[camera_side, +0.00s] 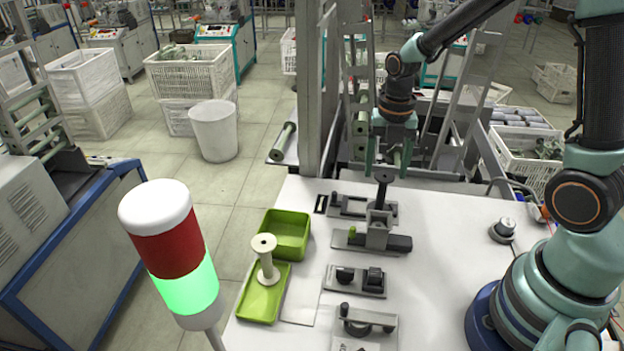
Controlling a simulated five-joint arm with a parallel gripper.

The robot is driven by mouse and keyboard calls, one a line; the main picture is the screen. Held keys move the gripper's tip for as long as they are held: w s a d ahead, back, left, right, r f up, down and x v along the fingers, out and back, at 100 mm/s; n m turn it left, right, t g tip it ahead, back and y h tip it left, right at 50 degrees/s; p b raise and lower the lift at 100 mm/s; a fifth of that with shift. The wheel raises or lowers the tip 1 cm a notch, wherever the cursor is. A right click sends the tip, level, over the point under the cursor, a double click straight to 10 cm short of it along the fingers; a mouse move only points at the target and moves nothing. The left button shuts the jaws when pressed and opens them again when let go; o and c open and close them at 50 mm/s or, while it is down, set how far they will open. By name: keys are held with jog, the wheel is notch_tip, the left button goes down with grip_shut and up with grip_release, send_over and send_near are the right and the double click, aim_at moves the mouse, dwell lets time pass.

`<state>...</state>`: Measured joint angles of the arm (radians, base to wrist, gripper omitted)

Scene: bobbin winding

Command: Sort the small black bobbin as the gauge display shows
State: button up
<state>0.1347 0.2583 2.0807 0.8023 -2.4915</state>
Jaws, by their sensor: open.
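The small black bobbin (382,190) stands upright on the grey gauge fixture (376,236) in the middle of the white table. My gripper (389,164) points down just above the bobbin's top flange. Its two fingers are apart, with nothing seen held between them. A signal lamp (190,285) at the front left glows green in its lower section; its red section (176,244) looks unlit. I cannot make out any readable gauge display. A green bin (286,228) looks empty. A shallow green tray (252,303) in front of it holds a cream bobbin (266,262), standing upright.
Small black-and-grey fixtures (356,281) line the table in front of and behind the gauge. A round knob (503,230) sits at the right. A grey upright post (316,90) stands behind the table's left part. The white table (450,225) is clear right of the gauge.

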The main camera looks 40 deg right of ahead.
jog(key=shift+f, duration=0.55)
jog(key=c, duration=0.9)
jog(key=shift+r, duration=2.6)
jog(key=w+a+r+n, duration=0.3)
jog(key=a, duration=0.8)
jog(key=w+a+r+n, duration=0.2)
jog(key=w+a+n, duration=0.1)
jog(key=a, duration=0.8)
jog(key=shift+f, duration=2.2)
